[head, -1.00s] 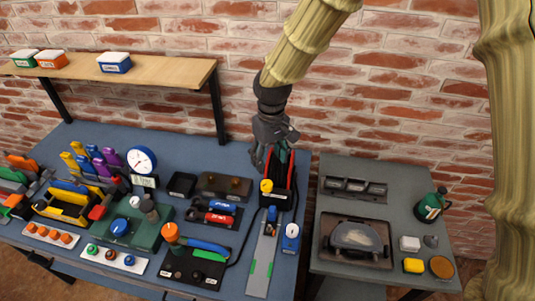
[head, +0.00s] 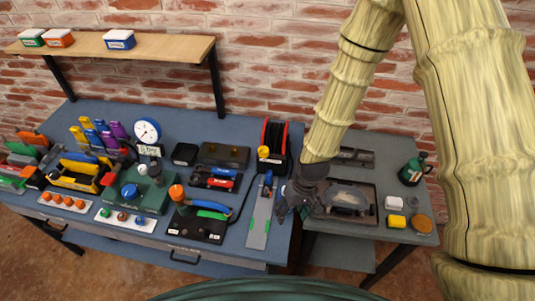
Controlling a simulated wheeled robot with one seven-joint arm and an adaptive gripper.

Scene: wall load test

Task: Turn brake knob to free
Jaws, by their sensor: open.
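My gripper (head: 291,214) is open and points down over the right front edge of the blue bench (head: 165,240). Its jaws hold nothing that I can see. I cannot tell for sure which part is the brake knob. A yellow knob (head: 263,152) sits at the front left of a black and red reel-like unit (head: 275,140), up and left of my gripper and apart from it. A blue knob (head: 130,190) sits on a green machine (head: 140,194) at the left. The bench just right of the grey rail is hidden by my gripper.
A grey rail plate (head: 259,222) with a blue handle lies just left of my gripper. A black board (head: 200,225) with an orange-topped tool is further left. The side table (head: 405,232) at the right bears a grey tray (head: 368,210) and a green bottle (head: 414,170).

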